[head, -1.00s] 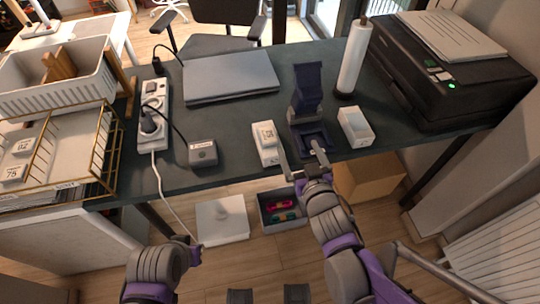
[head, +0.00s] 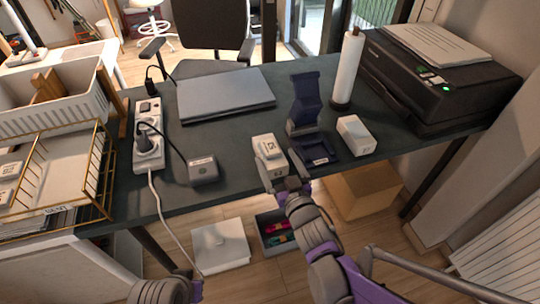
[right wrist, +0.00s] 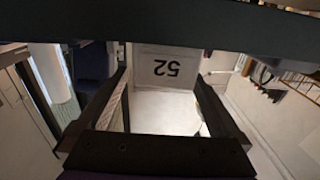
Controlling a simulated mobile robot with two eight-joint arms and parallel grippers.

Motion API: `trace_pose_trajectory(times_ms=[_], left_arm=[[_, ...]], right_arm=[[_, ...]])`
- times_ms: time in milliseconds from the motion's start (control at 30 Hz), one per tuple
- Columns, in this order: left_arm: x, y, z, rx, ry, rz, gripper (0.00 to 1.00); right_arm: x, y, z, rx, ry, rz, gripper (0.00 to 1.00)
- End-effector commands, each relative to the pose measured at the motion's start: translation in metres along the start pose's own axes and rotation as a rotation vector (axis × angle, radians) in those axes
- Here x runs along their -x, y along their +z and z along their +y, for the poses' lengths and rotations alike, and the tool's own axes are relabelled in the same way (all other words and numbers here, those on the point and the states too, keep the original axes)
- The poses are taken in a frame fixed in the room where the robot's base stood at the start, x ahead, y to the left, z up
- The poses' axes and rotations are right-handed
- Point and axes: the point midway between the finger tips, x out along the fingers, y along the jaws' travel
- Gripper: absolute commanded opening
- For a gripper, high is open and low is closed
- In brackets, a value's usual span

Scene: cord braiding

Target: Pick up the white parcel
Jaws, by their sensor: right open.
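A small white parcel (head: 268,150), labelled on top, sits near the desk's front edge. In the right wrist view its face marked 52 (right wrist: 168,66) lies beyond and between the fingers, upside down. My right gripper (head: 284,178) is at the desk's front edge, just in front of the parcel; in the right wrist view its two fingers (right wrist: 163,105) are spread wide with nothing held between them. Contact with the parcel cannot be made out. My left arm shows only at the bottom left; its fingers cannot be made out.
A navy stand (head: 314,150) is close right of the parcel, then a white box (head: 356,135). A black adapter (head: 203,170) and power strip (head: 148,150) lie left; a laptop (head: 226,95) is behind. A white cord (head: 165,215) hangs over the front edge.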

Motion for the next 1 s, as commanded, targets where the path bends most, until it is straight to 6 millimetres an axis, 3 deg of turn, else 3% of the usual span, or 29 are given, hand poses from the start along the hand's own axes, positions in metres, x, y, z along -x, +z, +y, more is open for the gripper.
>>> trace_pose_trajectory(times_ms=[300, 633, 1000], left_arm=[[-0.008, 0.002, 0.0, 0.0, 0.0, -0.003, 0.0], [-0.008, 0.002, 0.0, 0.0, 0.0, -0.003, 0.0], [-0.008, 0.002, 0.0, 0.0, 0.0, -0.003, 0.0]], right_arm=[[-0.043, 0.009, -0.003, -0.001, 0.0, -0.001, 1.0], [-0.05, 0.008, -0.003, 0.0, 0.0, -0.001, 0.98], [-0.049, 0.008, -0.003, -0.001, 0.0, -0.001, 0.32]])
